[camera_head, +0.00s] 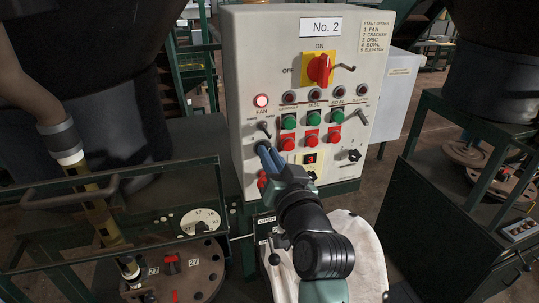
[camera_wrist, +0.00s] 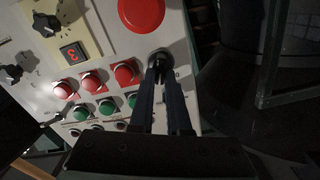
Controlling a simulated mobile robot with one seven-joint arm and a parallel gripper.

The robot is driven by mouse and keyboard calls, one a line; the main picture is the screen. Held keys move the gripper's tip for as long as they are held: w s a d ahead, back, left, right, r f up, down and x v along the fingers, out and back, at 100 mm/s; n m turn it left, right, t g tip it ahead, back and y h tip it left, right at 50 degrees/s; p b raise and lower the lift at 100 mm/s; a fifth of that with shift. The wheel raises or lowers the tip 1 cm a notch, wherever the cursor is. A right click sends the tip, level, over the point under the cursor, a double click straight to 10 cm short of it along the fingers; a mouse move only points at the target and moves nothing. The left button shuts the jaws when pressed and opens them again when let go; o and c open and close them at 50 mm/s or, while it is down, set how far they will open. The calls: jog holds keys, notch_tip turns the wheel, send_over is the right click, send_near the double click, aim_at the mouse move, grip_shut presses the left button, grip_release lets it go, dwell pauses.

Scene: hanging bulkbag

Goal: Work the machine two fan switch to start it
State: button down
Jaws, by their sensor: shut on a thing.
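The grey No. 2 control panel (camera_head: 242,60) stands in front of me. In its left column, the FAN lamp (camera_head: 261,100) glows bright pink-red, while the other lamps in that row are dark. A small toggle (camera_head: 264,128) sits under the FAN lamp. My gripper (camera_head: 264,148) is at the column's lower part, just below that toggle. In the wrist view my gripper (camera_wrist: 161,72) is shut on a black fan-column switch (camera_wrist: 160,57), beside the red button row. The fingers hide most of the switch, so its setting cannot be read.
A large red button (camera_wrist: 141,13) sits close to my fingers, below them on the panel. Green buttons (camera_head: 288,121) and red buttons (camera_head: 287,143) lie to the right. A red rotary main switch (camera_head: 319,68) is higher up. A green railing (camera_head: 110,175) stands at left.

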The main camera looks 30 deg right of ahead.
jog(key=shift+m, duration=0.9)
jog(key=c, duration=0.9)
grip_release()
jog(key=shift+s, duration=0.1)
jog(key=b+v, duration=0.4)
jog(key=v, duration=0.8)
jog(key=shift+s+f, duration=0.1)
jog(key=shift+s, duration=0.35)
